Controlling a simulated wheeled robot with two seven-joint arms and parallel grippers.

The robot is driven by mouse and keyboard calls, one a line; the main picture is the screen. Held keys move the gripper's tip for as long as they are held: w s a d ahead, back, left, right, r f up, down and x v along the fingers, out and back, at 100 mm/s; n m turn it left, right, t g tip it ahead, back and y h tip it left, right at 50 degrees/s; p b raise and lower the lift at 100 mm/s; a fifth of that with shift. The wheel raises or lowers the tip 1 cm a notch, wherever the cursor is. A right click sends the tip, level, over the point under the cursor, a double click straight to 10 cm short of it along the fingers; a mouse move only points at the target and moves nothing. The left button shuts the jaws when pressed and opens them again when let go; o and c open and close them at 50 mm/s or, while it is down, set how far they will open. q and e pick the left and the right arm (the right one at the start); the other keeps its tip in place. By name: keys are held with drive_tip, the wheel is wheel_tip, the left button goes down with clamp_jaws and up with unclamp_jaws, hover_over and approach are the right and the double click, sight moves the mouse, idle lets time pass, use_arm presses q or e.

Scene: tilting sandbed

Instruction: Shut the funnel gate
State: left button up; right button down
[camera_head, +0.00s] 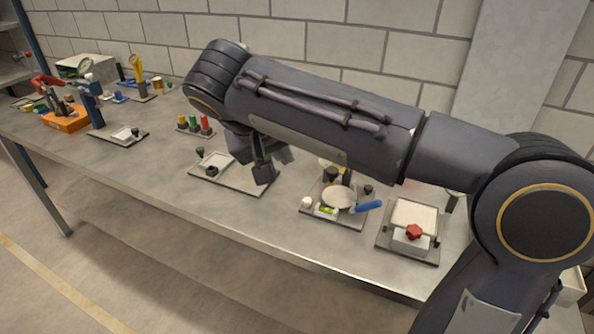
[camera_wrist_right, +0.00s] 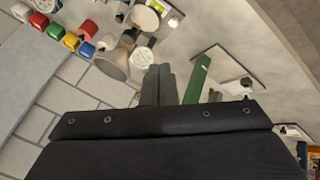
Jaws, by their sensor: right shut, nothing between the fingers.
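A grey, cone-shaped object (camera_wrist_right: 115,64) that looks like the funnel shows in the right wrist view, left of my fingers. Its gate cannot be made out. I cannot pick out the funnel in the head view, where my right arm covers much of the bench's back. My right gripper (camera_head: 264,170) points down over a flat plate (camera_head: 253,184) with a pale square and a black knob. In the wrist view the fingers (camera_wrist_right: 159,72) are together and empty. A green bar (camera_wrist_right: 198,78) stands right of them, apart from them. My left gripper is not in view.
Right of the gripper are a round disc (camera_head: 338,196) with a blue handle (camera_head: 367,207) and a white-topped box with a red knob (camera_head: 414,231). An orange box (camera_head: 66,121) is far left. The bench's front strip is clear.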

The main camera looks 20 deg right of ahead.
drive_tip(key=w+d+f, duration=0.3)
drive_tip(key=d+f, duration=0.5)
drive_tip(key=shift+d+f, duration=0.2)
drive_tip(key=shift+d, duration=0.15)
drive_tip(key=shift+w+d, duration=0.95)
drive_tip(key=shift+d, duration=0.15)
drive_tip(key=shift+p, duration=0.3)
